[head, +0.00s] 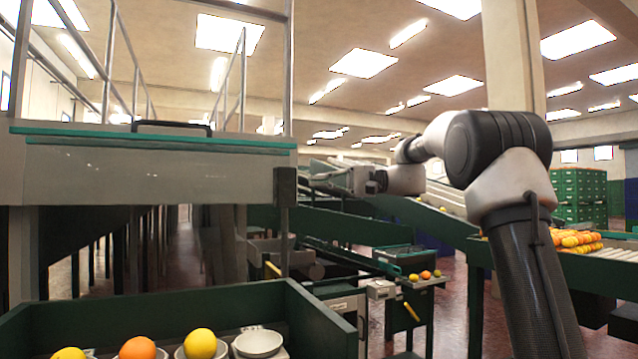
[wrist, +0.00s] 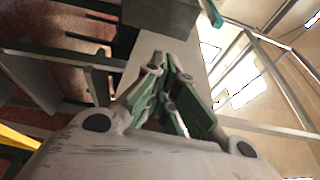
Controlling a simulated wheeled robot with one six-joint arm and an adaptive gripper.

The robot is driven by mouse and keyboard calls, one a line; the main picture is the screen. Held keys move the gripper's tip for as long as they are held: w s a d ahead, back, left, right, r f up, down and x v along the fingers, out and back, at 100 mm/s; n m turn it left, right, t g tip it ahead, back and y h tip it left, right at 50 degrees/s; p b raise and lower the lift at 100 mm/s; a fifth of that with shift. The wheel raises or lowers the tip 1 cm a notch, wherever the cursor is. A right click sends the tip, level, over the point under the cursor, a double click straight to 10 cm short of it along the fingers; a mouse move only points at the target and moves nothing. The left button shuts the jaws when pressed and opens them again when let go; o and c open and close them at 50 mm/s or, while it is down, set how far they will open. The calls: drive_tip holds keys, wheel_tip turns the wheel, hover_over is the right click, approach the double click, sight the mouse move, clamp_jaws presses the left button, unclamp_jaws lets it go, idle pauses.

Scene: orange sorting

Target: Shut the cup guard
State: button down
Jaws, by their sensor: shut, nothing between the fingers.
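The cup guard (head: 150,172) is a grey, see-through-looking panel with teal edge strips and a black handle (head: 172,126) on top. It stands raised, well above the row of cups. A white cup (head: 260,344) is empty; the cups to its left hold a yellow fruit (head: 200,343) and an orange (head: 138,348). My gripper (head: 312,180) is at the panel's right end, beside a dark block (head: 285,187). In the wrist view my gripper's fingers (wrist: 168,92) are together and empty, pointing towards a grey surface. I cannot tell whether they touch it.
Metal railings (head: 240,75) rise behind the panel. A green-walled trough (head: 310,315) surrounds the cups. A sloping conveyor (head: 440,218) runs behind my arm, and a bed of oranges (head: 575,240) lies at the right. Green crates (head: 580,192) are stacked far off.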

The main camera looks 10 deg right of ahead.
sight(289, 182)
drive_tip(key=s+a, duration=0.3)
drive_tip(key=a, duration=0.3)
drive_tip(key=shift+a, duration=0.35)
